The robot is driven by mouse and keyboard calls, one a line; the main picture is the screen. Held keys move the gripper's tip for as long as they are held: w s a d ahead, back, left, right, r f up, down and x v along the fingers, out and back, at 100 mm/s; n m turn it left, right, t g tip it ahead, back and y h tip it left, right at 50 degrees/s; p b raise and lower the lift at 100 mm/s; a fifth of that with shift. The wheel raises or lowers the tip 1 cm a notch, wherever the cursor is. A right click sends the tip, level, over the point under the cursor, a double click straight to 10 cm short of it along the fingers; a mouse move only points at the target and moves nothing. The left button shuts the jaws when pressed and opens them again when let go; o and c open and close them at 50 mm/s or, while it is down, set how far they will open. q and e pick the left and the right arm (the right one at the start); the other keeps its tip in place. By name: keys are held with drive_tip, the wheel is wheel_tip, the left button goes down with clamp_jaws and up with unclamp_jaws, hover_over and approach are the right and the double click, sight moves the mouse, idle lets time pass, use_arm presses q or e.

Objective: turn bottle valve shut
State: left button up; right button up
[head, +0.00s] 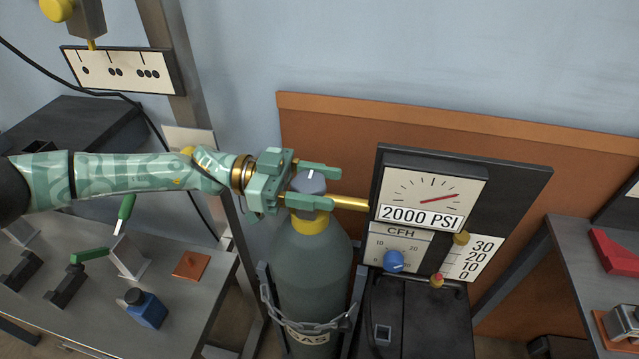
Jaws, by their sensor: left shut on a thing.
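The gas bottle (310,262) is a tall grey-green cylinder standing upright in the middle of the head view, with a yellow collar at its neck. On top sits the grey valve knob (307,181) with a white pointer mark. My left gripper (318,184) reaches in from the left, its two green fingers on the far and near sides of the knob, shut on it. The near finger hides part of the knob's lower side. The pressure gauge (432,190) has a red needle pointing right and up, above a "2000 PSI" label. My right gripper is out of view.
A brass pipe (350,202) runs from the bottle top to the gauge panel. A chain (310,325) wraps the bottle. A blue flow knob (393,261) sits below the gauge. Benches stand left (165,275) and right (580,270). An orange board (520,160) leans behind.

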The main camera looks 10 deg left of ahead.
sight(320, 183)
use_arm(q)
drive_tip(key=shift+r, duration=0.1)
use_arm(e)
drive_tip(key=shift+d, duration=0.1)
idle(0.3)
use_arm(q)
drive_tip(key=o, duration=1)
drive_tip(key=shift+c, duration=0.2)
wheel_tip(320, 183, up, 3)
drive_tip(key=shift+r+p, duration=0.1)
drive_tip(key=shift+p, duration=1)
drive_tip(key=s+d+r+p, duration=0.2)
drive_tip(key=s+r+p, duration=0.6)
drive_tip(key=s, duration=0.5)
drive_tip(key=shift+s+d+r+p, duration=0.2)
drive_tip(key=shift+s+r+p, duration=0.2)
drive_tip(key=shift+r, duration=0.45)
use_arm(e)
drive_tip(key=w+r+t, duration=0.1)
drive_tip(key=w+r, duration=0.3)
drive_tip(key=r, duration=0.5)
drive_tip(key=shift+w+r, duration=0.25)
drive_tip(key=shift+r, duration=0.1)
